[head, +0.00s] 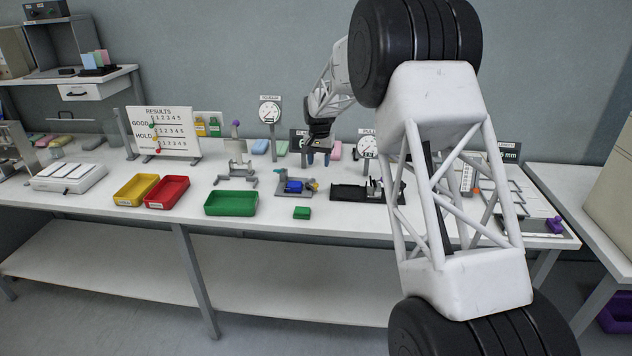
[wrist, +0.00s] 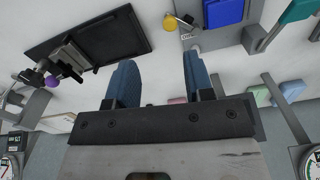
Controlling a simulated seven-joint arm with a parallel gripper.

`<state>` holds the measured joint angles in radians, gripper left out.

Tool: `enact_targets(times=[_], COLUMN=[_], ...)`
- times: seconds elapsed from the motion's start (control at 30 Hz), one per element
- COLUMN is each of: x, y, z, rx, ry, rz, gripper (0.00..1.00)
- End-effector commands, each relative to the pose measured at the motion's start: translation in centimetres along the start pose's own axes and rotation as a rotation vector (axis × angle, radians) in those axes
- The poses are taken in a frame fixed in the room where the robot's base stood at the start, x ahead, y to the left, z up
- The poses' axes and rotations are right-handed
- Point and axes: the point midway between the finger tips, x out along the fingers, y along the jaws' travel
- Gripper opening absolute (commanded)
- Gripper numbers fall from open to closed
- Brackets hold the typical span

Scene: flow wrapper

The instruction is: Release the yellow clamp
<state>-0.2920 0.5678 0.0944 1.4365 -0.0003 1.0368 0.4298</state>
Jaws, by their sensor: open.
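The yellow clamp shows as a round yellow knob (head: 312,185) at the right end of a small grey fixture on the bench. In the wrist view the yellow knob (wrist: 169,23) is at the top middle, on a short stem beside the fixture's grey plate. A blue block (head: 294,186) sits in the fixture next to it; in the wrist view the block (wrist: 222,12) is cut by the top edge. My gripper (head: 318,163) is open and empty, above and behind the fixture. Its two blue fingers (wrist: 158,60) are spread and apart from the knob.
A black plate with a metal fixture (head: 350,192) stands right of the clamp. Red (head: 167,193) and yellow (head: 135,190) trays are left. Dial gauges (head: 270,112) and pastel blocks stand behind.

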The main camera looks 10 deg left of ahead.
Motion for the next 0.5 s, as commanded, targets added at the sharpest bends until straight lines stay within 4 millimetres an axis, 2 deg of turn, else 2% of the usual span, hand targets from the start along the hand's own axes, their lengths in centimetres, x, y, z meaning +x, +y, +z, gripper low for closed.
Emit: enact_targets(times=[0.2,0.5], x=[1.6,1.6], y=[-1.3,-1.3], z=[-0.9,-1.0], rx=[0.004,0.004], ry=[-0.006,-0.006], rz=[0.002,0.002], gripper=[0.48,0.48])
